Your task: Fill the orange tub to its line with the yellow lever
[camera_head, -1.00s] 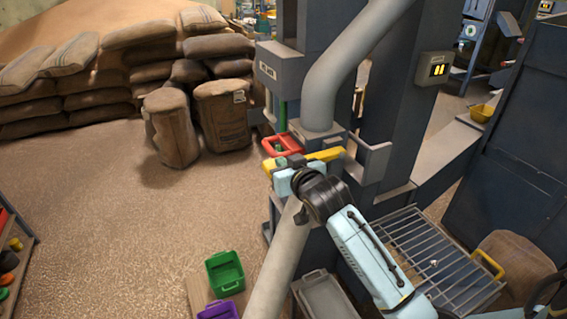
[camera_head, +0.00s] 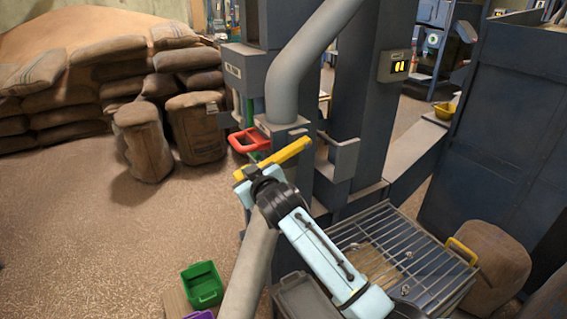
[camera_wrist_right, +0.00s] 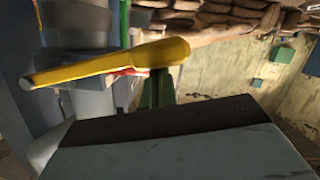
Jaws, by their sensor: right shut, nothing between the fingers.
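The yellow lever (camera_head: 275,159) runs slantwise in front of the grey spout pipe, its left end lower than its right. It also crosses the right wrist view (camera_wrist_right: 110,68), its thick rounded end at the right. My right gripper (camera_wrist_right: 158,88) is shut and empty at the lever's thick end. Its dark green fingertips show just below and behind the lever there; whether they touch it I cannot tell. In the head view my right wrist and the lever hide the fingertips. I see no orange tub. My left gripper is out of view.
A green tub (camera_head: 203,286) and a partly cut-off purple tub (camera_head: 198,315) are at the bottom. A barred grate (camera_head: 400,260) lies right of my arm. The floor at left is clear before the sacks (camera_head: 145,150).

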